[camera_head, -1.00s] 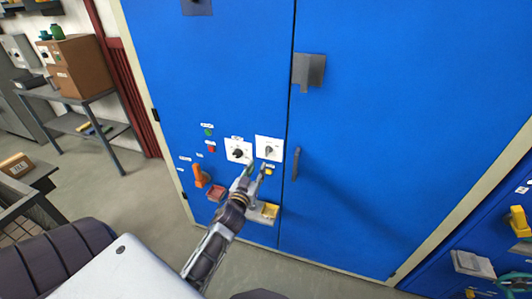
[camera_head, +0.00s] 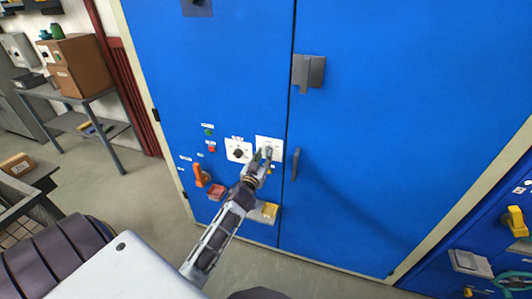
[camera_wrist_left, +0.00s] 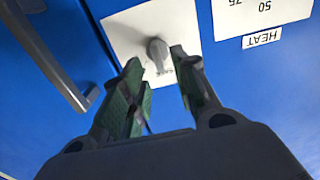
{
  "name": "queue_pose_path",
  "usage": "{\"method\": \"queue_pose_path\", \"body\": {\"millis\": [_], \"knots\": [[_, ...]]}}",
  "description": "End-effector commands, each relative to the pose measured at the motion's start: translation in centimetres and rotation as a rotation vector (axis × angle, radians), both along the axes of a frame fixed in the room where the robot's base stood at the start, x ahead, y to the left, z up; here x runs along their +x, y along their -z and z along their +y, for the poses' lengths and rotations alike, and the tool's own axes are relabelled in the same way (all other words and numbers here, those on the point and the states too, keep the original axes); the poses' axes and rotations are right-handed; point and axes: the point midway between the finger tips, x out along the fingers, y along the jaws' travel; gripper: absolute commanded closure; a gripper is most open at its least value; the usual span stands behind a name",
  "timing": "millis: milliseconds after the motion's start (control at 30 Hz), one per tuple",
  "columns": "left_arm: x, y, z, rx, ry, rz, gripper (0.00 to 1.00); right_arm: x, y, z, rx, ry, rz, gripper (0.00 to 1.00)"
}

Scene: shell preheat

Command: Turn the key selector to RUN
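The key selector is a small grey knob (camera_wrist_left: 157,50) on a white square plate (camera_wrist_left: 120,25) in the left wrist view. In the head view its plate (camera_head: 275,142) is the right one of two white plates on the blue cabinet door. My left gripper (camera_head: 263,157) is in front of this plate and partly hides the knob. In the left wrist view the green-padded fingers of my left gripper (camera_wrist_left: 156,68) are apart, with the knob showing between their tips. I cannot tell whether they touch it. The selector's position marks are not readable. My right gripper is not in view.
The HEAT dial plate (camera_head: 231,145) is close left of the selector. A dark door handle (camera_head: 295,164) stands out close to its right. An orange handle (camera_head: 200,176), a red box (camera_head: 217,192) and a yellow-topped box (camera_head: 269,210) sit lower on the door.

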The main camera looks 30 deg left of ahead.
Motion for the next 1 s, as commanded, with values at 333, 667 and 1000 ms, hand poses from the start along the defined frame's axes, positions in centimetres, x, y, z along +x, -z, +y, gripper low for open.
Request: {"method": "queue_pose_path", "body": {"millis": [333,667,1000], "knots": [[2.4,0.0,0.6,-0.001,0.0,0.0,0.71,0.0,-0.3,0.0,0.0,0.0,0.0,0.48],[3.1,0.0,0.8,0.0,0.0,0.001,0.71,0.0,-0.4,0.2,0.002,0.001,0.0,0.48],[3.0,0.0,0.8,0.0,0.0,0.0,0.91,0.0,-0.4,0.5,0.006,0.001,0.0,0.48]]}}
